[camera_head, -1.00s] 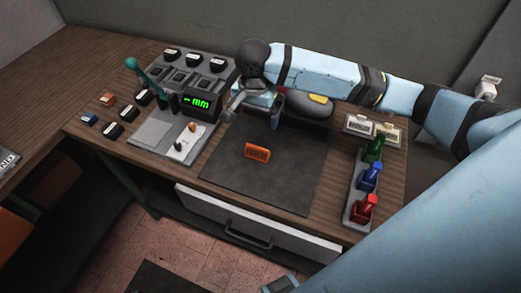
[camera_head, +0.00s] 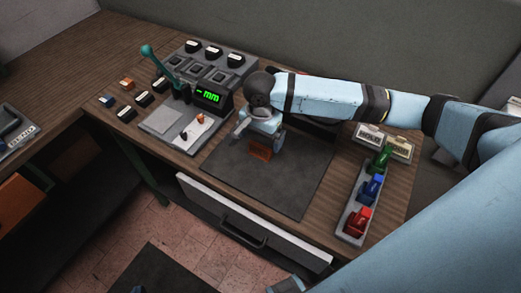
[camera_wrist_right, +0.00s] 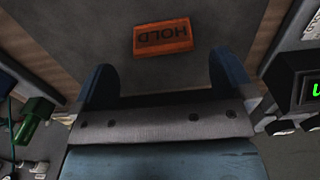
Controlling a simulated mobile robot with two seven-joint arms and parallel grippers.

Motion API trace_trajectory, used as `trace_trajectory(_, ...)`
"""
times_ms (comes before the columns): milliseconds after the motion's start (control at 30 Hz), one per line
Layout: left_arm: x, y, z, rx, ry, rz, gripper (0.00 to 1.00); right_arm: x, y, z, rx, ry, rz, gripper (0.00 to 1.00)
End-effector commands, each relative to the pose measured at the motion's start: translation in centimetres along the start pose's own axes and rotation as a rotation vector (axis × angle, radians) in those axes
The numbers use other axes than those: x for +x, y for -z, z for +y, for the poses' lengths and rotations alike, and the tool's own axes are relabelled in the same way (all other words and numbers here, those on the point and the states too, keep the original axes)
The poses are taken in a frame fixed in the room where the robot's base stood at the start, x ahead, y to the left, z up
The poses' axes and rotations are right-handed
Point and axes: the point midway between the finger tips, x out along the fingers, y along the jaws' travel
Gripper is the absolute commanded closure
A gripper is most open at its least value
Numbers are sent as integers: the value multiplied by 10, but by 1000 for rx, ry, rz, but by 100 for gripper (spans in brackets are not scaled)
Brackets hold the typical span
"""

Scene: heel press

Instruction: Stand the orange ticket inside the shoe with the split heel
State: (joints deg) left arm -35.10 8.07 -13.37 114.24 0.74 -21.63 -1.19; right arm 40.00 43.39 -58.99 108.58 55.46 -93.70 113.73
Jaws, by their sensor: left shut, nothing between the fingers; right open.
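The orange ticket (camera_head: 260,149), marked HOLD in dark letters, is on the dark mat. In the right wrist view the ticket (camera_wrist_right: 163,37) shows with its lettering upside down. My right gripper (camera_head: 268,145) is open close to the ticket. In the wrist view its two blue fingers (camera_wrist_right: 164,76) are spread with an empty gap, and the ticket lies just beyond the tips, untouched. Only a small blue tip of my left gripper (camera_head: 137,289) shows at the bottom edge; it is shut. A dark rounded object (camera_head: 318,125), possibly a shoe, is mostly hidden behind my right arm; no split heel can be made out.
A press station with a green lever (camera_head: 160,66) and a lit display (camera_head: 208,96) stands left of the dark mat (camera_head: 265,187). A rack (camera_head: 348,218) of green, blue and red items is at right. The front of the mat is clear.

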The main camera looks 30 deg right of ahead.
Motion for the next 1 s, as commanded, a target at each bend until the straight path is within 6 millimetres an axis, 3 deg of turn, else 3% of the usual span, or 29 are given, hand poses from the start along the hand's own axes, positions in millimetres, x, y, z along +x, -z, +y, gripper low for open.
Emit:
trace_trajectory(233, 0, 0, 0, 0, 0, 0, 100, 19, 1, -1, -1, -1, 0, 0)
trace_trajectory(500, -1, 0, 1, -1, -1, -1, 100, 57, 4, -3, -1, 0, 0, 0)
trace_trajectory(800, -1, 0, 2, -2, -2, -1, 100, 63, 4, -3, -2, 1, 0, 0)
trace_trajectory(867, -1, 0, 2, -2, -2, -1, 100, 62, 4, -3, -2, 1, 0, 12)
trace_trajectory(1000, -1, 0, 2, -2, -2, -1, 100, 62, 4, -3, -2, 1, 0, 44)
